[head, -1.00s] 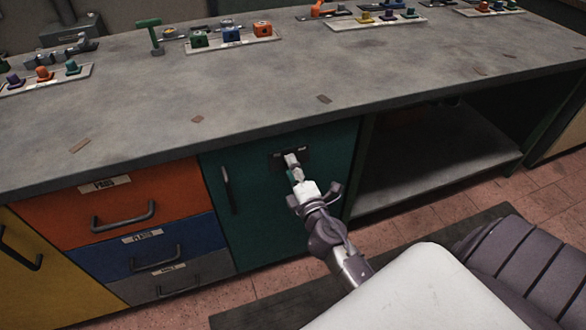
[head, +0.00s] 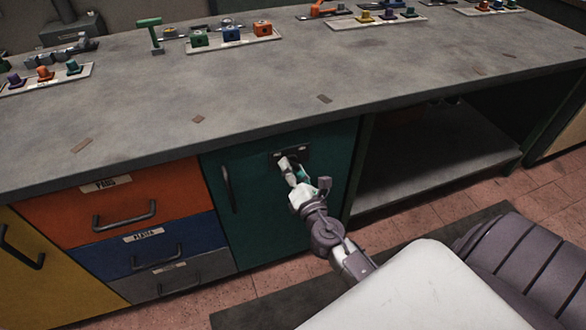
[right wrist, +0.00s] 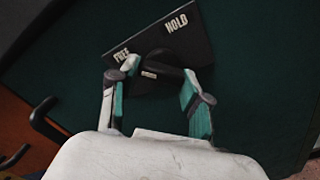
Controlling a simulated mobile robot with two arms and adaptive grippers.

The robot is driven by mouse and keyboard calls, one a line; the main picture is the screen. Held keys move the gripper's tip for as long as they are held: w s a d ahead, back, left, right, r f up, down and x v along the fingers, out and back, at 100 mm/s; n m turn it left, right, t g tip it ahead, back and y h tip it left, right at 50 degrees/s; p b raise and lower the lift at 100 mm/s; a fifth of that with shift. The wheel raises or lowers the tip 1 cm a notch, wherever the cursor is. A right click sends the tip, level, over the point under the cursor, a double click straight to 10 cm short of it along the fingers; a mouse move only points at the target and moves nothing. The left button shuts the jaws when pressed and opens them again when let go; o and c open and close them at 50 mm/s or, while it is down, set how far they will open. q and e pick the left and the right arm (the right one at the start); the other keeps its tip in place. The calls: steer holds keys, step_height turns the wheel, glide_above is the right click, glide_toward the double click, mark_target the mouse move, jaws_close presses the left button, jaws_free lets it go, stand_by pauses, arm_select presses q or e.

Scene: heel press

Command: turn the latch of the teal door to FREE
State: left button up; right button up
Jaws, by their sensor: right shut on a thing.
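The teal door (head: 250,215) is shut under the bench top, with a dark latch plate (head: 304,154) near its top right. In the right wrist view the plate (right wrist: 190,30) reads FREE at its left and what looks like HOLD at its right. My right gripper (head: 288,170) is at the plate. In the right wrist view my right gripper (right wrist: 160,78) has its fingers on either side of the dark latch (right wrist: 163,70), shut on it. The fingers partly hide the latch, and I cannot tell which label it points to. My left gripper is not in view.
The door's bar handle (head: 227,188) stands left of the latch. Orange (head: 65,210), blue (head: 115,246) and grey drawers are further left. An open shelf bay (head: 430,160) lies to the right. The bench top (head: 230,95) overhangs the door and holds several parts at its back.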

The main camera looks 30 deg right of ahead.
stand_by(0.5)
steer(key=o, duration=1.2)
steer(key=shift+c, duration=0.2)
steer(key=v, duration=1.2)
steer(key=shift+a, duration=0.1)
